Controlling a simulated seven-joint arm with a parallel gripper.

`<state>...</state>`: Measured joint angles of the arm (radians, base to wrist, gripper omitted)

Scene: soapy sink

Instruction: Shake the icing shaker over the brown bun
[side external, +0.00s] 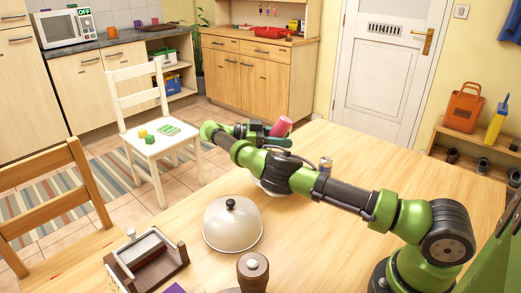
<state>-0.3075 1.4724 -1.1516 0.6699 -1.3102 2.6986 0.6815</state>
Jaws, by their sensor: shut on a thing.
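A pink cup-shaped thing (281,126), which looks like the icing shaker, is tilted at the end of my arm over the far part of the wooden table. My gripper (268,137) is shut on it and holds it above the tabletop; the fingers are small and partly hidden by the arm. A white plate (272,190) shows only in part below my arm. I cannot see the brown bun; my arm may hide it.
A pale dome cover (233,226) with a dark knob stands on the table (345,245). A wooden holder (146,262) and a brown mill (252,272) are near the front. A small can (325,164) stands behind my arm. The right front tabletop is fairly clear.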

